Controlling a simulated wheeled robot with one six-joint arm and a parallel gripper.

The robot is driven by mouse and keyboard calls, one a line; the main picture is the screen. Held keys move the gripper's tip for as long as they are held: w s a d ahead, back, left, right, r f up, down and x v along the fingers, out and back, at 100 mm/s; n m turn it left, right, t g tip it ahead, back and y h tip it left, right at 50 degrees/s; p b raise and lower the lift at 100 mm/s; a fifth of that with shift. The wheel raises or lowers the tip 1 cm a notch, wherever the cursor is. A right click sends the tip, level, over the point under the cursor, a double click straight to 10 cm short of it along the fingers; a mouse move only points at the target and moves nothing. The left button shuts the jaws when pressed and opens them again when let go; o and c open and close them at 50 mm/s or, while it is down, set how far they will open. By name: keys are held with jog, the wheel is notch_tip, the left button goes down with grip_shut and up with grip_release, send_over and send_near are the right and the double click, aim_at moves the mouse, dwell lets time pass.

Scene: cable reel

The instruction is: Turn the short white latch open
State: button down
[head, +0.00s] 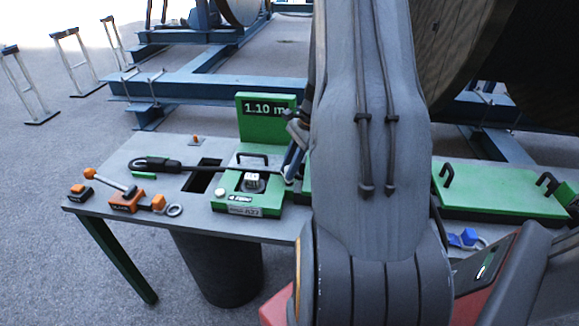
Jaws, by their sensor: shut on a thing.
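The green measuring unit (232,206) sits on the grey bench and carries a pale block (253,181) in a dark recess. A small white knob (220,192) is at its left front. My gripper (289,174) is at the unit's right edge, partly hidden by my arm. It is shut on a small white piece there, which looks like the short white latch; its outline and angle are hard to make out. A black cable (215,169) runs across the unit towards my gripper.
A green display (265,108) reading 1.10 m stands behind the unit. An orange-handled tool (126,201) and a grey ring (175,210) lie at the left, near a dark bench opening (201,177). A green plate (495,192) with black handles is at right.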

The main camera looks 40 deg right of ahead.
jog(key=n+g, duration=0.2)
jog(key=n, duration=0.4)
jog(key=shift+w, duration=0.1)
jog(key=n+g, duration=0.1)
jog(key=n, duration=0.1)
jog(key=n+g, duration=0.1)
jog(key=n, duration=0.2)
jog(key=shift+h, duration=0.3)
jog(key=shift+n, duration=0.3)
jog(key=c, duration=1.5)
grip_release()
jog(key=shift+b+v, duration=1.3)
jog(key=shift+v, duration=2.6)
jog(key=shift+a, duration=0.15)
